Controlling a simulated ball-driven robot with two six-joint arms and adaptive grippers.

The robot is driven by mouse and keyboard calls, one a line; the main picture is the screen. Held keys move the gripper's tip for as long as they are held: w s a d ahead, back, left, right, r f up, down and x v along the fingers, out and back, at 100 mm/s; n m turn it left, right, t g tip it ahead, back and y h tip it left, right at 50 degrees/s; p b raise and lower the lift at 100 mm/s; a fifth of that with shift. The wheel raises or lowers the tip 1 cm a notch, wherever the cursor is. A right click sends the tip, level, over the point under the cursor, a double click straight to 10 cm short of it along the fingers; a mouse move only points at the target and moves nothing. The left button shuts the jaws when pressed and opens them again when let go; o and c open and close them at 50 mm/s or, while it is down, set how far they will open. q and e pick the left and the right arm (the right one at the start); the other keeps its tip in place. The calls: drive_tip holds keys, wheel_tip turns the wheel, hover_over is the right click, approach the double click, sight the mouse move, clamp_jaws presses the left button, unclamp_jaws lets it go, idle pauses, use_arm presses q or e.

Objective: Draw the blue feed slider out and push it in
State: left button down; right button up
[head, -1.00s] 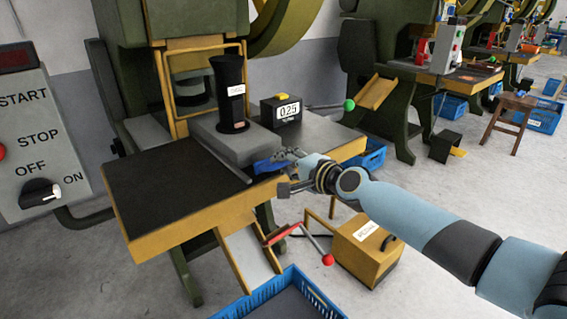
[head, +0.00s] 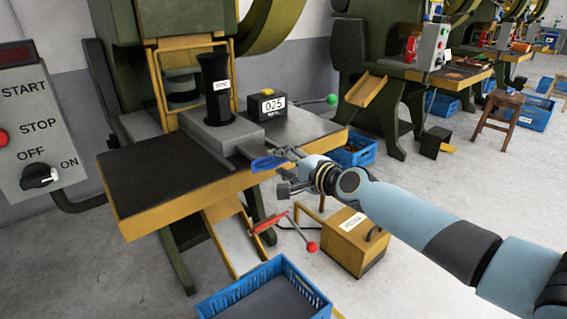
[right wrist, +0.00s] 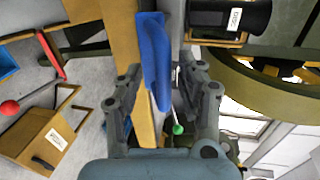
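The blue feed slider (head: 268,162) sits at the near right side of the grey feed block (head: 222,135) on the press table. A short grey tongue (head: 248,148) shows between the block and the blue part. My right gripper (head: 287,168) is at the slider's outer end, at the table's front edge. In the right wrist view the blue slider (right wrist: 154,55) lies between the two fingers (right wrist: 157,88), which close in on both sides of it. Contact at the fingertips is hard to see. My left gripper is not in view.
A black feed tube (head: 216,85) stands on the block, with a counter box (head: 272,104) reading 025 behind. A green-knobbed lever (head: 331,99) sticks out right. Below are a chute (head: 232,238), a red-balled lever (head: 311,247), a yellow box (head: 350,245) and a blue crate (head: 210,307).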

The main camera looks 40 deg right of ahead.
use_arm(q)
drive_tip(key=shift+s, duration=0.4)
use_arm(e)
drive_tip(key=v, duration=0.7)
drive_tip(key=shift+s, duration=0.25)
drive_tip(key=shift+r, duration=0.1)
drive_tip(key=shift+c, duration=0.5)
